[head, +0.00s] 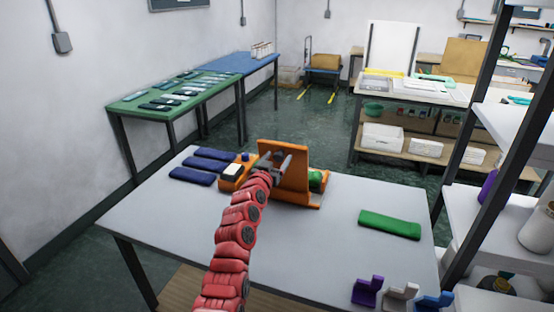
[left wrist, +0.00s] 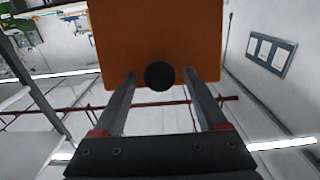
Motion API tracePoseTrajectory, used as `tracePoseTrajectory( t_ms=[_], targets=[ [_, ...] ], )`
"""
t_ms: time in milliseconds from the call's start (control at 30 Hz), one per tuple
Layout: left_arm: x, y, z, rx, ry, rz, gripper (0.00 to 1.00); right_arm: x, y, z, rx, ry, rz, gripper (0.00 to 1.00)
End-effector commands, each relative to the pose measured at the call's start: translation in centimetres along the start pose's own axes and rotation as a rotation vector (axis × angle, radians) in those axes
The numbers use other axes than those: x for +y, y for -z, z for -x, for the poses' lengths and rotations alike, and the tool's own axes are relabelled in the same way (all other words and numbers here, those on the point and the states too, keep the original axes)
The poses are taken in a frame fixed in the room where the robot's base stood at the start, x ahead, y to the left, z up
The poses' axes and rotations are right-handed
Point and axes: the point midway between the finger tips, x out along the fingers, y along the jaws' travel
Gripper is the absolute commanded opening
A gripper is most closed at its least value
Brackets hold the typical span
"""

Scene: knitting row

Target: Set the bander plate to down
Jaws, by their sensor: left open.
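The orange bander (head: 312,203) stands on the white table, with its orange plate (head: 293,168) raised and close to upright. The open left fingers stand either side of the knob, with gaps. My right gripper is not in view.
A green folded piece (head: 390,224) lies right. Purple, white and blue holders (head: 400,295) stand at the front right, near a shelf rack (head: 487,150). The table's middle right is clear.

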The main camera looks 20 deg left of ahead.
Motion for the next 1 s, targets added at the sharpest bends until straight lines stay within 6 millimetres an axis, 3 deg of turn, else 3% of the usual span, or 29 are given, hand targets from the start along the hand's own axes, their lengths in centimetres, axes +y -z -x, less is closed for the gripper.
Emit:
tracePoseTrajectory(
  t_ms=[167, 567, 1000],
  targets=[
    [0.0, 0.04, 0.01, 0.0, 0.0, 0.0, 0.73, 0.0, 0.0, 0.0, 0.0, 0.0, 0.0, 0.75],
    [0.0, 0.08, 0.02, 0.001, 0.0, -0.001, 0.01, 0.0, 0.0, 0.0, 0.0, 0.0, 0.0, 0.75],
    [0.0, 0.1, 0.02, 0.001, 0.0, -0.001, 0.0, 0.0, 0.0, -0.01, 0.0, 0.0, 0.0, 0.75]
  ],
)
